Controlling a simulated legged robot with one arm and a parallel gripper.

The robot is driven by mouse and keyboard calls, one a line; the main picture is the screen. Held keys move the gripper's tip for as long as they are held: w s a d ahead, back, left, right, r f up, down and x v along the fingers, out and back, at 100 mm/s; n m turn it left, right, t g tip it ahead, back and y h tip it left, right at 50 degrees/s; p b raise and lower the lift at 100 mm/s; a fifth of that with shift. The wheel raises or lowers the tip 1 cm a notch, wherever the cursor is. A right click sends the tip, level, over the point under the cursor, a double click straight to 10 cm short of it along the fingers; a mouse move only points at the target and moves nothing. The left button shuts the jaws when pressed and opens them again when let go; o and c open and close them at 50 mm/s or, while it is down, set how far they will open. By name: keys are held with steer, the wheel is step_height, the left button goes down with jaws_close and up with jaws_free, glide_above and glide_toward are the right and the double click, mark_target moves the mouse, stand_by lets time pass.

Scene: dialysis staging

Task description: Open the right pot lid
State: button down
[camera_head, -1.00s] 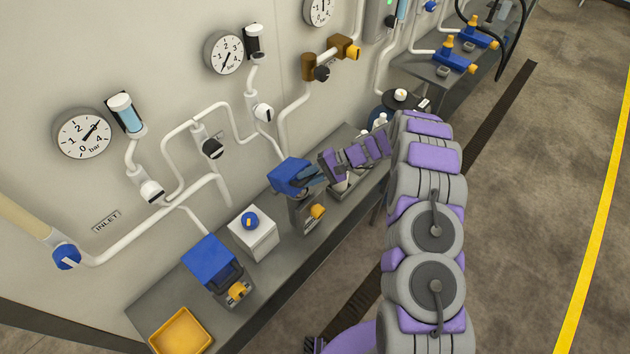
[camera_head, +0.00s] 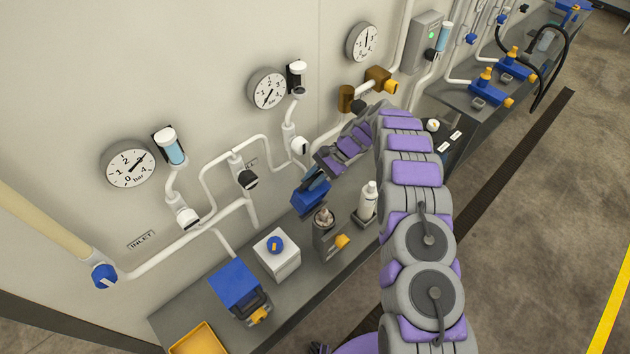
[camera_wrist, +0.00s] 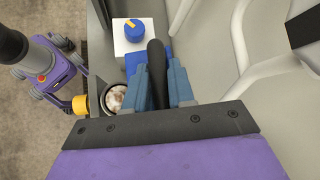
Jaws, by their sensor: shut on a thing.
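The right pot (camera_head: 328,238) stands on the grey bench with its mouth uncovered, and pale brownish contents show inside. Its blue lid (camera_head: 308,203) is tilted up at the wall side of the pot. My gripper (camera_head: 318,181) is at the lid's upper part. In the wrist view my gripper (camera_wrist: 158,88) has its blue-grey fingers closed around a black handle, with part of the blue lid (camera_wrist: 133,60) beyond. The open pot (camera_wrist: 115,98) is left of the fingers there. My fingers partly hide the lid.
The left pot (camera_head: 238,290) has its blue lid down. A white box with a blue knob (camera_head: 276,255) stands between the pots. A white bottle (camera_head: 368,198) stands right of the open pot. A yellow tray (camera_head: 200,340) is at the front; pipes and gauges line the wall.

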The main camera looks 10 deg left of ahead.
steer(key=shift+w+a, duration=0.35)
steer(key=shift+a, duration=0.1)
steer(key=c, duration=1.1)
jaws_free()
steer(key=shift+r, duration=0.1)
